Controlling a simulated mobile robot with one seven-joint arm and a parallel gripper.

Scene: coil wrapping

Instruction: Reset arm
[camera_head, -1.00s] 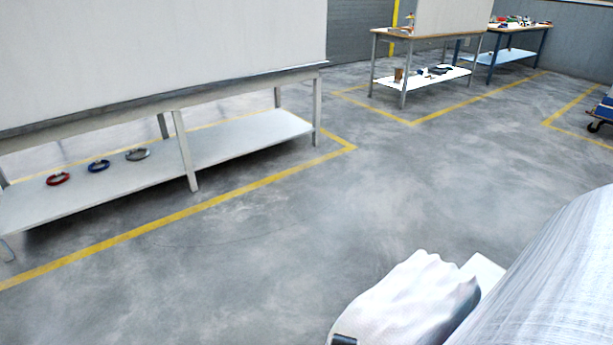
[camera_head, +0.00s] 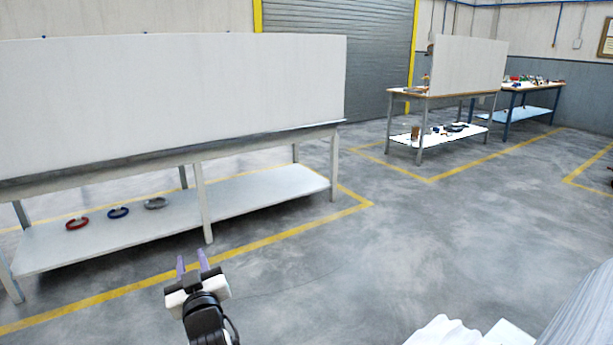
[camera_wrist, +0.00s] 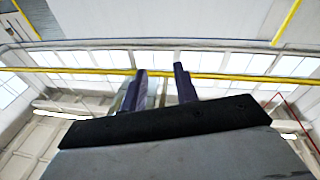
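My gripper (camera_head: 192,265) shows at the bottom of the head view, with two purple fingers pointing up and apart. Nothing is between them. In the wrist view, the two purple fingers (camera_wrist: 160,90) stand apart with only the ceiling, windows and yellow beam behind them, so the wrist camera faces upward. The gripper is over open floor in front of the long table and touches nothing that I can see.
A long table (camera_head: 262,188) with a tall white board (camera_head: 180,100) holds red (camera_head: 77,224), blue (camera_head: 118,212) and grey (camera_head: 155,203) coils on its lower shelf. A large wrapped white roll (camera_head: 590,310) is at bottom right. Cluttered workbenches (camera_head: 425,97) stand behind. The middle floor is clear.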

